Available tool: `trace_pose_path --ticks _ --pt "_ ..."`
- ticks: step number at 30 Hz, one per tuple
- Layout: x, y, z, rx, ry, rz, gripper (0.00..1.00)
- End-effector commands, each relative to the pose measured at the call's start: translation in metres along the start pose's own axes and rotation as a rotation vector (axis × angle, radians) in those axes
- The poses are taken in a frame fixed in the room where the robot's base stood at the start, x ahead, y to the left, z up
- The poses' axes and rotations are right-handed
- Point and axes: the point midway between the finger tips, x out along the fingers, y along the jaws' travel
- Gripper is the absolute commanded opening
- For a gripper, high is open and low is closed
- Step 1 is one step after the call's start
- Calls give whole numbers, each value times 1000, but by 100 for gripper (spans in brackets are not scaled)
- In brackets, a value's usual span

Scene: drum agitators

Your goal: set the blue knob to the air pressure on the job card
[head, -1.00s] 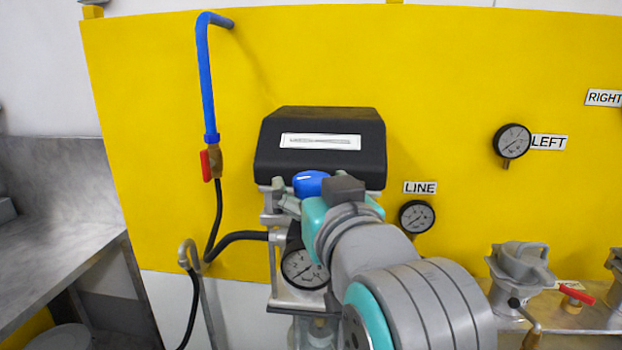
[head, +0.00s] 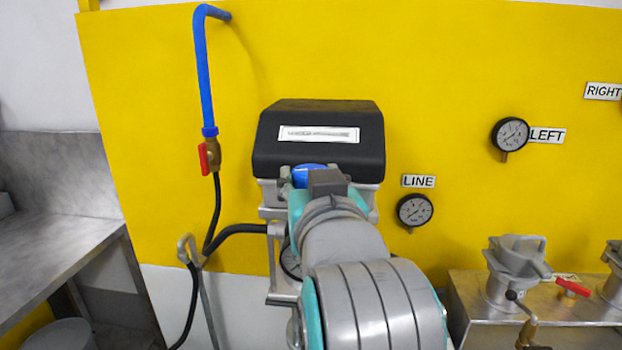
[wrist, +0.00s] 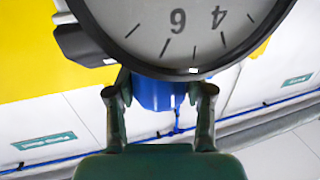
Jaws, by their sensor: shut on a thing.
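The blue knob (head: 309,175) shows as a small patch below the black cover, partly hidden by my arm. In the wrist view the blue knob (wrist: 155,92) sits between the two fingers of my gripper (wrist: 160,95), which is shut on it. A large white gauge face (wrist: 180,35) fills the top of the wrist view. A 6 and a 4 can be read on it, with black marks; its needle is not clear. In the head view a gauge (head: 291,262) below the knob is mostly hidden by my arm. No readable job card shows.
A black cover (head: 318,145) with a white label, too small to read, sits above the knob. LINE (head: 415,210) and LEFT (head: 510,134) gauges are on the yellow panel. A blue pipe with a red-handled valve (head: 208,158) stands left. Metal pots (head: 515,270) stand right.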

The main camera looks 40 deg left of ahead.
Motion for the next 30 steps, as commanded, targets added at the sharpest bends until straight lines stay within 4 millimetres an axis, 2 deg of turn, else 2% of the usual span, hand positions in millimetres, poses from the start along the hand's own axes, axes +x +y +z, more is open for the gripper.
trace_pose_path --ticks 18,30 --pt "1 -3 0 -1 -1 482 17" --pt "0 -1 0 -1 -1 664 17"
